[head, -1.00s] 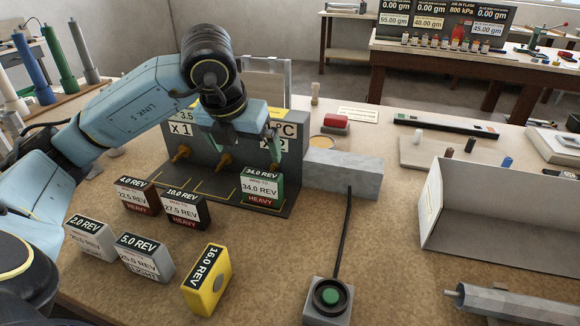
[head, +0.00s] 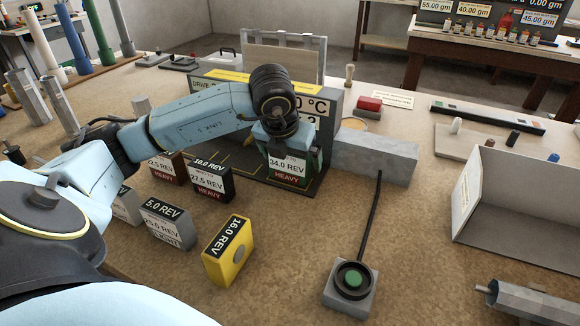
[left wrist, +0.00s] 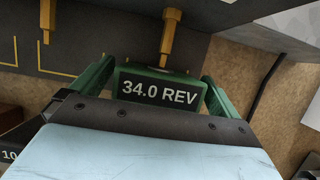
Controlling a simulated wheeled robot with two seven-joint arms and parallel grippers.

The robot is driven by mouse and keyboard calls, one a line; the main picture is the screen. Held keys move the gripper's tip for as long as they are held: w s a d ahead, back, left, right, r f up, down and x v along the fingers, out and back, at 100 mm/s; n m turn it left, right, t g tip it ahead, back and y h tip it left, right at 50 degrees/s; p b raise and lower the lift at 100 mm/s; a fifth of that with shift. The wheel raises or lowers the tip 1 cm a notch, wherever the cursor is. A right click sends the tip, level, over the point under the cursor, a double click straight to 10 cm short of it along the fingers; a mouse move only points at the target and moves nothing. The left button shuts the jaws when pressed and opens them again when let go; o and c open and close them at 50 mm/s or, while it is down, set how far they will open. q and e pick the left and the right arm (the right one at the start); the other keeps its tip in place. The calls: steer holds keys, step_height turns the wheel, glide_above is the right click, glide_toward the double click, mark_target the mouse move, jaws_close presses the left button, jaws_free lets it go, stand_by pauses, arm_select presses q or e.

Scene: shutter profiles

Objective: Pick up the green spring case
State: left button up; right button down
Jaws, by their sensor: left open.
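The green spring case (head: 287,169) has a label reading 34.0 REV and HEAVY. It stands upright at the right end of the dark base of the drive stand (head: 322,100). In the left wrist view the case (left wrist: 160,92) shows its top, in front of a brass spindle (left wrist: 167,40). My left gripper (head: 290,152) is directly over the case and partly hides it. In the left wrist view the open green fingers of this gripper (left wrist: 158,76) lie one on each side of the case. Whether they touch it, I cannot tell. My right gripper is not in view.
Dark HEAVY cases (head: 211,180) stand left of the green one, with grey cases (head: 167,223) and a yellow case (head: 228,250) nearer. A grey block (head: 375,155) adjoins the stand on the right. A green push button (head: 353,281) with a cable stands in front.

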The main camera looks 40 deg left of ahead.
arm_select(q)
steer(key=shift+w+f, duration=0.15)
steer(key=shift+f, duration=0.25)
steer(key=shift+a+r, duration=0.1)
steer(key=c, duration=1.1)
